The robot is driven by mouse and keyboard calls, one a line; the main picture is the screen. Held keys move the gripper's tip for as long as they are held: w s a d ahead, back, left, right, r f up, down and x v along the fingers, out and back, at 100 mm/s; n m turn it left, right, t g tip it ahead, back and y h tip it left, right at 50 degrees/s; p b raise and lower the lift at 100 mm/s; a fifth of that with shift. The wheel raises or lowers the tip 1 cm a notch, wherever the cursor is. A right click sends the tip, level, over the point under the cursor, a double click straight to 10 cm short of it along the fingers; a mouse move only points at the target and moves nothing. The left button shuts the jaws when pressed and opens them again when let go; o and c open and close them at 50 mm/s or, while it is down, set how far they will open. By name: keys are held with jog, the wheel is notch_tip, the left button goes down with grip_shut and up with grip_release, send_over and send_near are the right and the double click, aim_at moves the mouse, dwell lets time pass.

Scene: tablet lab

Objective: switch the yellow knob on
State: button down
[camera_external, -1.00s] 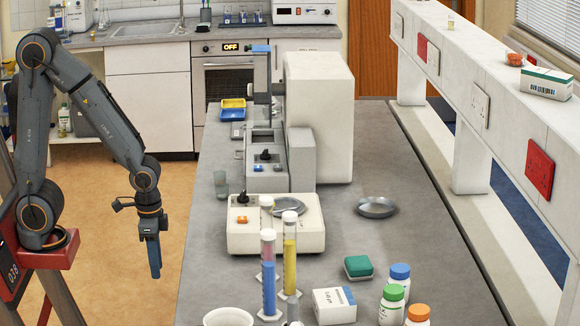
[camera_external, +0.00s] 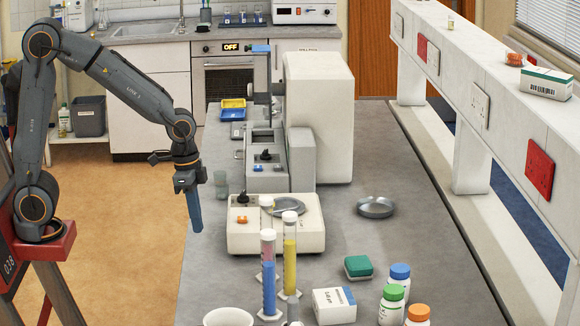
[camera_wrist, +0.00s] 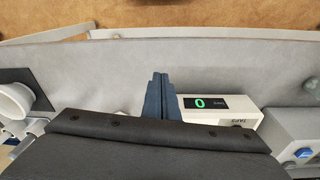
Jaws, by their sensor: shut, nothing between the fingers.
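I cannot make out a yellow knob in either view. Another black knob (camera_external: 265,154) with blue buttons is on the grey front of the tall white machine (camera_external: 325,115). My gripper (camera_external: 195,226) is shut and empty, pointing down at the bench's left edge, left of the white device. In the wrist view its blue fingers (camera_wrist: 160,80) are together, beside a white device with a green "0" display (camera_wrist: 206,103).
Two measuring cylinders (camera_external: 269,285), (camera_external: 290,265) with blue and yellow contents stand in front of the device. A glass beaker (camera_external: 221,184) stands near the gripper. A steel dish (camera_external: 376,207) lies to the right.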

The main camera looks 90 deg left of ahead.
jog(key=w+a+r+m+t+p, duration=0.1)
jog(key=w+a+r, duration=0.2)
jog(key=w+r, duration=0.2)
jog(key=w+a+r+m+t+p, duration=0.1)
jog(key=w+a+r, duration=0.3)
jog(key=r, duration=0.7)
jog(key=shift+w+r+m+h+p, duration=0.3)
jog(key=shift+w+m+h, duration=0.1)
jog(key=shift+w+m, duration=0.1)
jog(key=shift+f, duration=0.15)
jog(key=p+x, duration=0.2)
jog(key=x, duration=0.7)
jog(key=shift+f, duration=0.2)
jog(key=w, duration=0.1)
jog(key=w+d+f+p, duration=0.1)
jog(key=shift+w+d+p, duration=0.1)
jog(key=shift+w+p, duration=0.2)
jog(key=shift+w+d+f, duration=0.1)
jog(key=shift+w+d, duration=0.1)
jog(key=shift+w, duration=0.35)
